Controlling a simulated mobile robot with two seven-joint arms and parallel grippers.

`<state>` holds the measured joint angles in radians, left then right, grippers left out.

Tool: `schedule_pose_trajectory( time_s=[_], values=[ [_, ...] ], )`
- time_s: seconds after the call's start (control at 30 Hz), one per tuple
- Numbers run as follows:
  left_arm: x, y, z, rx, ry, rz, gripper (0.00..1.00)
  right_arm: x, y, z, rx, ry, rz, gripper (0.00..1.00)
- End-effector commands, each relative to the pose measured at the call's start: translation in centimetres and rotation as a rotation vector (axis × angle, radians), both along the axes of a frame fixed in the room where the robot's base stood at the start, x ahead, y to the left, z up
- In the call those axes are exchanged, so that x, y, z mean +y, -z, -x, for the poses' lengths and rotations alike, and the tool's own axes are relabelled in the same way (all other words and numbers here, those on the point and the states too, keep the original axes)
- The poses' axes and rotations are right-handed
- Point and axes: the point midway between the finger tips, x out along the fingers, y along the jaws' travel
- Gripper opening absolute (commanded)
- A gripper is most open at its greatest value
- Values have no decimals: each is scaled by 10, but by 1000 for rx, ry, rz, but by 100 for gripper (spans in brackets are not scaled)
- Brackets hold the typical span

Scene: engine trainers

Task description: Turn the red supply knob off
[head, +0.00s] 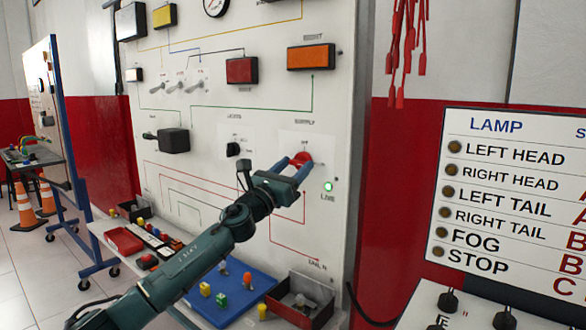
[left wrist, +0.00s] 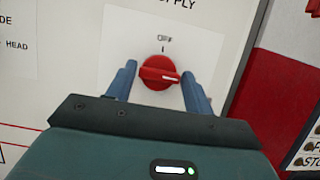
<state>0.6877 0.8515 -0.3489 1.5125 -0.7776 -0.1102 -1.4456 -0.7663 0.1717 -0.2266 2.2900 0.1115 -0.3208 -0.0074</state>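The red supply knob (left wrist: 154,67) sits on a white plate below the word OFF in the left wrist view. Its raised bar lies roughly sideways, with a pale mark towards the right, away from the OFF tick above. The knob also shows in the head view (head: 301,157), partly covered by my fingers. My left gripper (left wrist: 160,78) is open, with one blue finger on each side of the knob and gaps between. In the head view my left gripper (head: 293,166) reaches up to the panel. The green LIVE lamp (head: 328,186) is lit. My right gripper is not in view.
The upright white panel (head: 220,110) carries switches, a black lights knob (head: 233,149) and coloured boxes. Below it are a blue tray (head: 215,312) and a dark bin (head: 318,312). A lamp chart (head: 510,200) stands at the right, and red tags (head: 408,45) hang nearby.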

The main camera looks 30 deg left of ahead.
Motion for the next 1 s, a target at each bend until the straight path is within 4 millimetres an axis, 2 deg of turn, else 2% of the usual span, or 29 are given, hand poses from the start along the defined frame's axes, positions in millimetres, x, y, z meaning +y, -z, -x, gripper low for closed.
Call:
schedule_pose_trajectory(
  time_s=[0.03, 0.33, 0.67, 1.0],
  values=[
    [0, 0, 0, 0, 0, 0, 48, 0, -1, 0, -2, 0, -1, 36],
    [0, 0, 0, 0, 0, 0, 24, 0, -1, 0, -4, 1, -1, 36],
    [-1, -1, 0, 5, 0, 52, 24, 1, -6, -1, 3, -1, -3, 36],
    [-3, -4, 0, 25, 1, 292, 24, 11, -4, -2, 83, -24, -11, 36]
  ],
)
